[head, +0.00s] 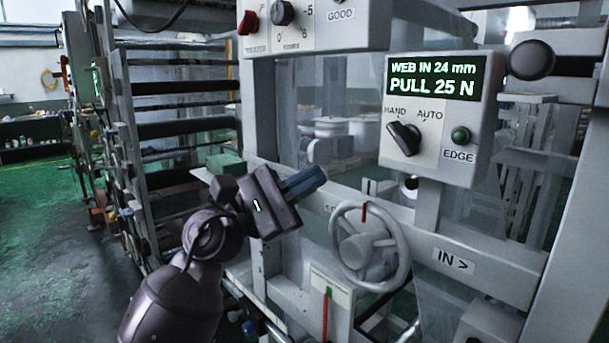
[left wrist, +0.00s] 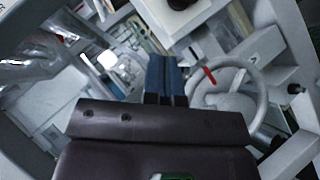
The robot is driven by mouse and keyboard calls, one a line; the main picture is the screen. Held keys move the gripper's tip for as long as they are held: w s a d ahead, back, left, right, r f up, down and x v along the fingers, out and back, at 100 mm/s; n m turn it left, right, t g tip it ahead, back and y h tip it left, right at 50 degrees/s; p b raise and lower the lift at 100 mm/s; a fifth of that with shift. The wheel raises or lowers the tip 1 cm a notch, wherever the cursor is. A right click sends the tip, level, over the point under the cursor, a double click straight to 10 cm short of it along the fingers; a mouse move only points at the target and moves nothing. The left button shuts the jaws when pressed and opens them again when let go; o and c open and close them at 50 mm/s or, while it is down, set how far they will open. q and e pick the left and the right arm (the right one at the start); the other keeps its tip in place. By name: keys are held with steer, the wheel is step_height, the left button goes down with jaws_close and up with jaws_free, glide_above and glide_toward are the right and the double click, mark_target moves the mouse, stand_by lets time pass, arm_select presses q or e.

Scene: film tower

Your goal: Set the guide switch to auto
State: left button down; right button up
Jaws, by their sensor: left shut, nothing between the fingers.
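The guide switch (head: 404,138) is a black rotary knob on a grey control box (head: 470,160) at the upper right of the head view. Its pointer end is tilted up-left, toward the HAND label; AUTO is printed to the right. My left gripper (head: 312,178) is below and left of the box, apart from the switch, with its blue fingers together and empty. The blue fingers also show in the left wrist view (left wrist: 165,75). I cannot make out the switch in the left wrist view. My right gripper is not in view.
A grey handwheel (head: 345,245) with a red mark stands right of my left gripper, below the box. The box also carries a green EDGE lamp (head: 461,135) and a display (head: 433,78) reading PULL 25 N. Another control panel (head: 340,35) hangs above. Open floor (head: 40,220) is at left.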

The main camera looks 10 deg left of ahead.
mark_target(404, 138)
arm_select(q)
steer(key=p+x, duration=0.2)
steer(key=x, duration=0.4)
steer(key=shift+d+r, duration=0.15)
steer(key=shift+r, duration=0.15)
steer(key=d+r+p, duration=0.1)
steer(key=s+d+r+p, duration=0.1)
steer(key=shift+s+d+r, duration=0.25)
steer(key=shift+s, duration=0.05)
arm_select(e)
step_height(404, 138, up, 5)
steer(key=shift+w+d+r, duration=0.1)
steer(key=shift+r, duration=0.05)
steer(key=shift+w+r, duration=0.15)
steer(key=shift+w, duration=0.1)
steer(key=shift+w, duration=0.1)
